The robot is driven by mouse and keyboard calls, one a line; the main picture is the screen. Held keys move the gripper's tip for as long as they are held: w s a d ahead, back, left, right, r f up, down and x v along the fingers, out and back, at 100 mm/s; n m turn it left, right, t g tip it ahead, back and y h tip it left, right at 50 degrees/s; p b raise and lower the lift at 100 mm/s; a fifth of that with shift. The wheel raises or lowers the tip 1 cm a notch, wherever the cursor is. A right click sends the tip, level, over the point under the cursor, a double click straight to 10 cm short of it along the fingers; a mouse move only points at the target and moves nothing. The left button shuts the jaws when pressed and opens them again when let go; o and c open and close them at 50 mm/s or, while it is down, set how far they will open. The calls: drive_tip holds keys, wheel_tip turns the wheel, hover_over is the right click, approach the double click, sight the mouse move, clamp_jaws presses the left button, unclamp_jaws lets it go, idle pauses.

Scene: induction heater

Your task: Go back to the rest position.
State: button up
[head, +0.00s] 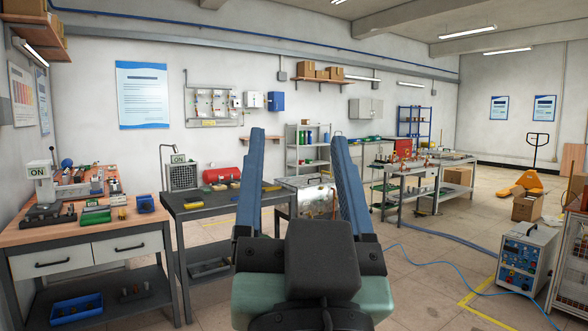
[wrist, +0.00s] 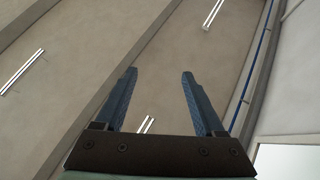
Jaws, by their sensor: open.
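My gripper (head: 300,140) is raised in the middle of the head view, with its two blue fingers pointing up and spread wide apart. Nothing is between the fingers. In the wrist view my gripper (wrist: 158,75) is also open and empty, and it faces the ceiling (wrist: 90,80) and its light strips. My gripper is apart from every table and hides part of the floor and benches behind it.
A wooden-topped workbench (head: 88,232) with tools stands at the left. A dark table (head: 220,207) stands beside it. A metal workbench (head: 425,168) is further back. A blue-grey power unit (head: 525,262) stands at the right, with a cable on the floor. Tiled floor (head: 430,280) is open at the front right.

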drive_tip(key=s+r+n+t, duration=0.1)
drive_tip(key=s+r+t, duration=0.1)
drive_tip(key=s+r, duration=0.2)
drive_tip(key=shift+s+a+r+h, duration=0.2)
drive_tip(key=shift+s+r+h, duration=0.1)
drive_tip(key=shift+s+h, duration=0.15)
wheel_tip(320, 180, up, 6)
drive_tip(key=p, duration=0.6)
